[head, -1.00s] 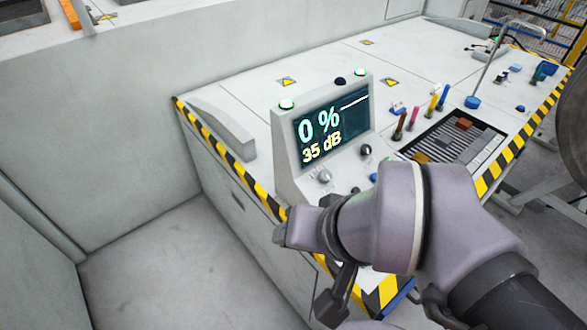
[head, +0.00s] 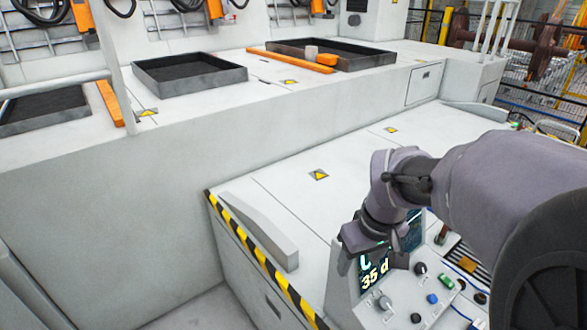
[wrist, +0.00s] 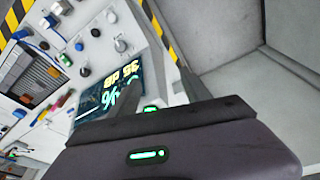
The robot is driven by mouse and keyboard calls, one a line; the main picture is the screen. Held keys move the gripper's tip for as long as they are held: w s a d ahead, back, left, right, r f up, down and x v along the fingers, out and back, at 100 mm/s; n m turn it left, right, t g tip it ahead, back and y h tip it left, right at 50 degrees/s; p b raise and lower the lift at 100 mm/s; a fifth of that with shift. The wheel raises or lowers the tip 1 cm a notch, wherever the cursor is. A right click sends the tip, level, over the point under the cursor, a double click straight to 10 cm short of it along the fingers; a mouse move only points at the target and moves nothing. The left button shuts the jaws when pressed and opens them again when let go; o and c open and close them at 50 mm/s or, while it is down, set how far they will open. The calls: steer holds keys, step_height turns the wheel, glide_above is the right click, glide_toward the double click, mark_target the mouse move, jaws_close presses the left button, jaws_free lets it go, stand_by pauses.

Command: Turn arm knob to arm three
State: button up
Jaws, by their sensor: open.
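The control console (head: 341,287) stands at the lower right of the head view. Its screen (head: 373,273), partly covered by my arm, shows "35 d". Its panel carries a silver knob (head: 385,303), a dark knob (head: 420,268) and blue buttons (head: 432,298). I cannot tell which one is the arm knob, and no arm labels are readable. In the wrist view the silver knob (wrist: 112,17) and the dark knob (wrist: 95,31) lie at the upper left, beyond the screen (wrist: 108,92). My gripper (wrist: 158,90) is open and empty, above the screen and apart from the knobs.
Black-and-yellow striping (head: 262,262) edges the bench. A raised wedge (head: 262,228) lies along its left side. Behind are dark trays (head: 190,75) on a higher ledge and orange bars (head: 290,60).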

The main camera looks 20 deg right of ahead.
steer(key=w+d+f+n+g+p, duration=0.1)
steer(key=w+d+f+n+p, duration=0.15)
steer(key=d, duration=0.55)
steer(key=n+g+p, duration=0.1)
steer(key=p, duration=0.2)
glide_above(386, 302)
step_height(386, 302, down, 2)
step_height(386, 302, down, 18)
steer(key=b, duration=0.5)
steer(key=shift+a, duration=0.1)
jaws_close()
